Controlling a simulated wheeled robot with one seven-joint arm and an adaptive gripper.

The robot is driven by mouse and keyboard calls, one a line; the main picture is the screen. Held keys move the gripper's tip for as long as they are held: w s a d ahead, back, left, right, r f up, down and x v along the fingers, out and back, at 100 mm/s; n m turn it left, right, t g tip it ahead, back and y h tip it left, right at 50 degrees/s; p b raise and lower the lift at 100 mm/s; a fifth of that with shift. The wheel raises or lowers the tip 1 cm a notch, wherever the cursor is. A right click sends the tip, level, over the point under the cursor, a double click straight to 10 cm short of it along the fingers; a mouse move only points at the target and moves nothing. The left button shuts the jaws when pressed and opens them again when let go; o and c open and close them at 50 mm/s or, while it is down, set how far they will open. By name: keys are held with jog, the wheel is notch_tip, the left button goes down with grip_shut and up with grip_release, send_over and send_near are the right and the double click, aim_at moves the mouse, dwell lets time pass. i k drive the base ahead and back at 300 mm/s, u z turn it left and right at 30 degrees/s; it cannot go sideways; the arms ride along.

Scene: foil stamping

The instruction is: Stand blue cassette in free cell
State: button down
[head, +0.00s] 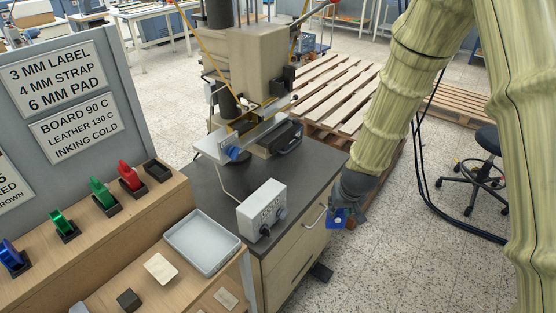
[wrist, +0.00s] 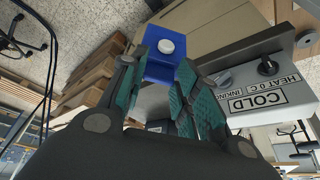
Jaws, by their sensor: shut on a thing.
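My gripper (head: 340,207) is shut on the blue cassette (head: 336,220), off the right side of the dark-topped cabinet, above the floor. In the wrist view the teal finger pads (wrist: 155,88) stand either side of the blue cassette (wrist: 153,68), which shows a round white knob (wrist: 166,47). Part of it is hidden by the fingers. On the wooden shelf at left, a black cell (head: 157,170) looks empty. Beside it in a row stand a red cassette (head: 130,177), two green cassettes (head: 101,192) and another blue one (head: 12,257), each in a black cell.
The stamping press (head: 250,70) and grey control box (head: 262,210) stand on the cabinet (head: 205,183) between my gripper and the shelf. A grey tray (head: 233,244), a cream block (head: 160,268) and a dark block (head: 128,300) lie on the shelf's lower part. Pallets (head: 325,90) lie behind.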

aim_at(158, 173)
jog(key=k, duration=1)
jog(key=z, duration=1.4)
jog(key=i, duration=1.05)
jog(key=u, duration=2.6)
